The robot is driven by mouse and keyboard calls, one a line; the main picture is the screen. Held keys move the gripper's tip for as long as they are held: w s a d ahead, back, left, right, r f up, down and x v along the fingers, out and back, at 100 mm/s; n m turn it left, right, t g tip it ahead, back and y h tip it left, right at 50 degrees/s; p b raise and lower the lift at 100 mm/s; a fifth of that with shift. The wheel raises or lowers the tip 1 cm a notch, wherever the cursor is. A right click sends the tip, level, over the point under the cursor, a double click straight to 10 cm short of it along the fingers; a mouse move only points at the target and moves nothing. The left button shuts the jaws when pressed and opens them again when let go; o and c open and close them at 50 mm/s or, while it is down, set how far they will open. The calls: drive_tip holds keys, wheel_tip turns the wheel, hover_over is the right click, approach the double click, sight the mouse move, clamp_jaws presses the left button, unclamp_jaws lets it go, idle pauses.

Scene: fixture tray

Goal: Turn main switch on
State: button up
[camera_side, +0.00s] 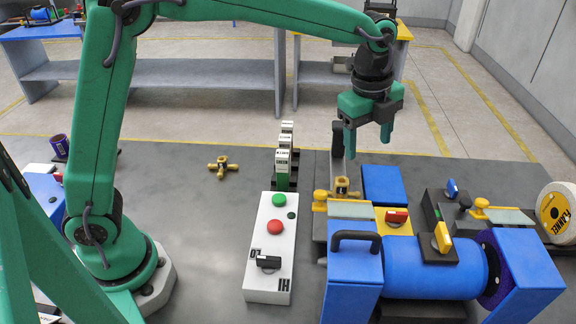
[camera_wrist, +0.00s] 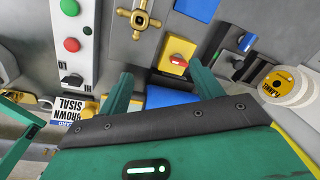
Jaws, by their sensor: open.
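The blue grinder drum (camera_side: 425,265) carries a yellow handle (camera_side: 442,238). A blue knob (camera_side: 451,187) sits nearby. A white control box (camera_side: 266,285) has green and red buttons and a black selector. A brass fitting (camera_side: 222,168) lies left. A flannel wheel (camera_side: 559,212) stands right.

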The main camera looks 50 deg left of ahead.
sight(398, 213)
drive_tip(key=w+d+f+m, duration=0.1)
drive_tip(key=d+f+m, duration=0.1)
drive_tip(key=w+d+f+m+g, duration=0.1)
drive_tip(key=d+f+m, duration=0.1)
drive_tip(key=d+f, duration=0.1)
drive_tip(key=w+d+f+m, duration=0.1)
drive_tip(key=d+f+m, duration=0.1)
drive_tip(key=d+f, duration=0.1)
drive_tip(key=shift+w+d+y, duration=0.2)
drive_tip(key=shift+w+y, duration=0.1)
drive_tip(key=shift+w, duration=0.1)
drive_tip(key=shift+f, duration=0.1)
drive_tip(key=shift+f, duration=3.75)
drive_tip(key=c, duration=1)
